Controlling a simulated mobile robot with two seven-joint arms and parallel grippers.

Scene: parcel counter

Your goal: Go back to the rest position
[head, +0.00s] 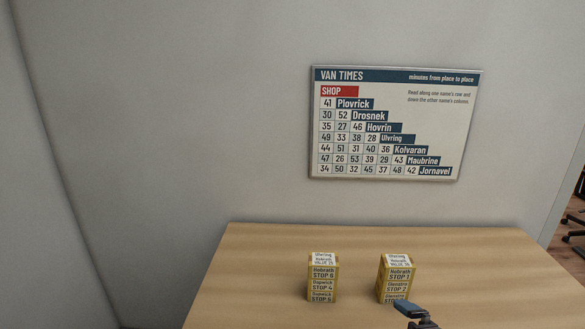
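My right gripper (412,309) shows at the bottom edge of the head view, dark with a blue-grey top. It overlaps the lower right corner of the right yellow parcel (395,277) in the picture; whether it touches the parcel cannot be told. Its fingers are too hidden to show whether they are open or shut. A second yellow parcel (323,277) stands upright to the left on the wooden counter (260,260). Both parcels carry white labels with stop lines on the front and small text on top. My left gripper is not in view.
A "VAN TIMES" board (395,122) with a triangular table of minutes hangs on the grey wall behind the counter. The counter is bare left of the parcels, between them and to the far right. Dark furniture (575,220) shows at the right edge.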

